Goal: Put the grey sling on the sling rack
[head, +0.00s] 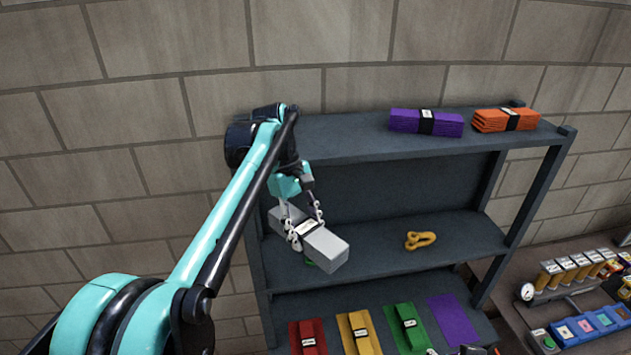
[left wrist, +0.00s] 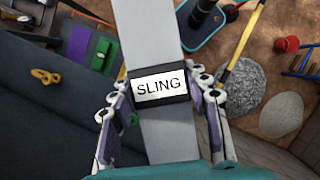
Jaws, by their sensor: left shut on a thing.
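The grey sling (head: 325,246) is a long pale block with a black band and white label. The label reads SLING in the left wrist view (left wrist: 160,86). My left gripper (head: 305,228) is shut around its banded middle, with a finger on each side. It holds the sling tilted in front of the left part of the dark grey rack (head: 350,150), at about middle-shelf height in the picture. I cannot tell whether the sling touches the rack.
A purple sling (head: 426,122) and an orange sling (head: 505,119) lie on the top shelf, with bare shelf to their left. A yellow shackle (head: 420,240) lies on the middle shelf. Red (head: 307,338), yellow (head: 358,333) and green (head: 407,328) slings lie below, beside a bare purple patch (head: 453,318).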

